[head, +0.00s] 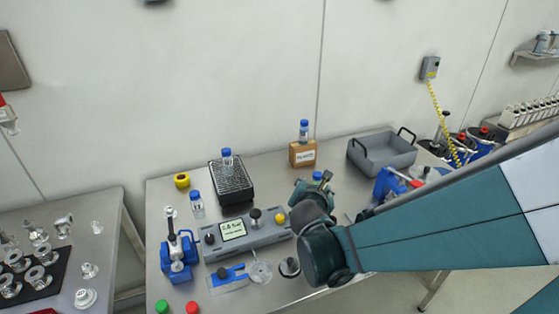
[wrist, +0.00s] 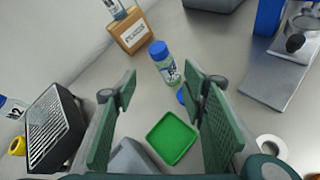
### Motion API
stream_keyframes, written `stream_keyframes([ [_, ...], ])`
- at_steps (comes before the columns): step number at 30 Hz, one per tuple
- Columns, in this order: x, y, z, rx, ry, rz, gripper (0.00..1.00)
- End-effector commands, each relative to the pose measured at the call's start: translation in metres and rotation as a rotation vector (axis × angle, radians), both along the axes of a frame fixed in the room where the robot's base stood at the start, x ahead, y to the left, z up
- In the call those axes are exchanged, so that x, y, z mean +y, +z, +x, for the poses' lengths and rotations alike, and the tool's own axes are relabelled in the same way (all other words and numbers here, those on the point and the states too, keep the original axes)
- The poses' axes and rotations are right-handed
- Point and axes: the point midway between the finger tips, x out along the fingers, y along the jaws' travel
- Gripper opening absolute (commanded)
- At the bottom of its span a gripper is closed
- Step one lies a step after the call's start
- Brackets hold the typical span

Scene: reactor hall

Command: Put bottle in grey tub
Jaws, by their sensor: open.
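My gripper (wrist: 160,88) is open and empty, with its two green finger pads apart. A clear bottle with a blue cap (wrist: 165,66) stands on the table just beyond the fingertips, roughly in line with the gap between them. In the head view my gripper (head: 322,183) hides most of that bottle. Other blue-capped bottles stand on the cardboard box (head: 303,131), on the black rack (head: 227,158) and on the table at left (head: 197,205). The grey tub (head: 366,161) has two black handles and stands at the back right; its edge shows in the wrist view (wrist: 187,4).
A green square dish (wrist: 172,138) lies below the fingers, with a blue thing (wrist: 182,96) partly hidden by the right finger. The cardboard box (head: 302,155) and black rack (head: 231,185) stand behind. A grey instrument (head: 247,236) is at front left. Blue equipment (head: 388,184) stands right.

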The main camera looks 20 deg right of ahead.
Motion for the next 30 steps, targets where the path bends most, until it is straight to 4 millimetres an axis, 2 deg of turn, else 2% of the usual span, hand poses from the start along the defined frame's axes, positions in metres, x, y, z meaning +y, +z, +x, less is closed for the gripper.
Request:
stream_keyframes([
  [6, -0.011, -0.008, 0.012, 0.083, 0.103, -0.237, 0.42],
  [12, -0.016, -0.011, 0.016, 0.13, 0.153, -0.358, 0.42],
  [30, -0.019, -0.014, 0.021, 0.14, 0.163, -0.383, 0.42],
])
